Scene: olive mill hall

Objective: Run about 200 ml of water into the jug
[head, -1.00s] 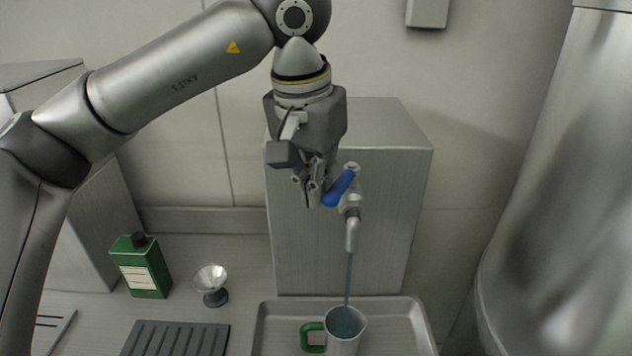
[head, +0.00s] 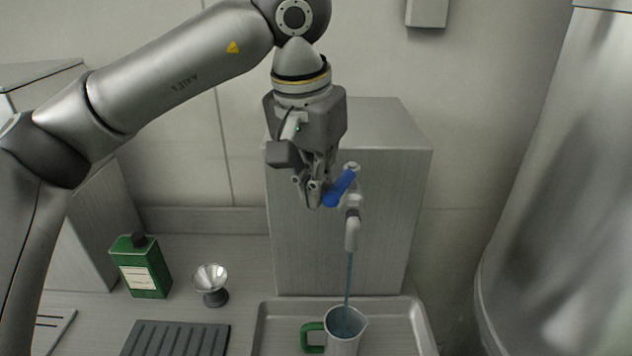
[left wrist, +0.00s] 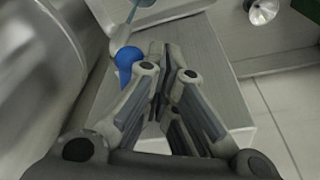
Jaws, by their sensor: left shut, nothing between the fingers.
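The jug (head: 343,345), pale with a green handle on its left, stands in a steel tray (head: 262,328) under the tap (head: 352,232). A thin stream of water (head: 348,285) runs from the spout into the jug, and bluish water shows inside. The tap's blue lever (head: 340,188) slants down to the left. My left gripper (head: 316,200) is shut and empty, just left of the lever's end. In the left wrist view the blue lever (left wrist: 128,62) lies beside the closed fingers (left wrist: 165,80); whether they touch it I cannot tell.
A steel box (head: 345,250) carries the tap. On the counter at left are a green canister (head: 142,268), a small metal funnel-like cup (head: 211,284) and a dark ribbed mat (head: 176,340). A large steel vessel (head: 570,190) bounds the right side.

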